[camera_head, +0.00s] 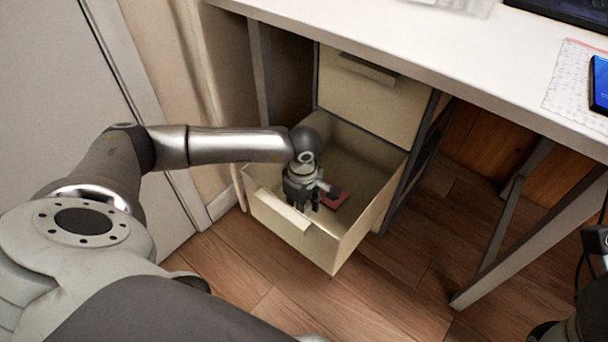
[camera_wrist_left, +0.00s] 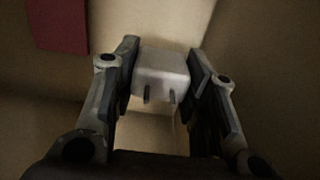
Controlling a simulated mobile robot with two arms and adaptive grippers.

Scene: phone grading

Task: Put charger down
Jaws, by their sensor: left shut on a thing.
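The charger (camera_wrist_left: 162,72) is a small white block with two metal prongs. In the left wrist view it sits between the two fingers of my left gripper (camera_wrist_left: 163,80), which is shut on it. In the head view my left gripper (camera_head: 304,204) points down inside the open lower drawer (camera_head: 345,248). The charger cannot be made out clearly there, as the fingers cover it. The wrist view does not clearly show whether the charger touches the drawer floor. My right gripper's fingers do not show.
A dark red flat item (camera_head: 335,201) lies in the drawer beside my left gripper; it also shows in the wrist view (camera_wrist_left: 61,24). The white desk top (camera_head: 440,48) overhangs the drawer unit. A blue-screened phone (camera_head: 599,84) lies on the desk at the right.

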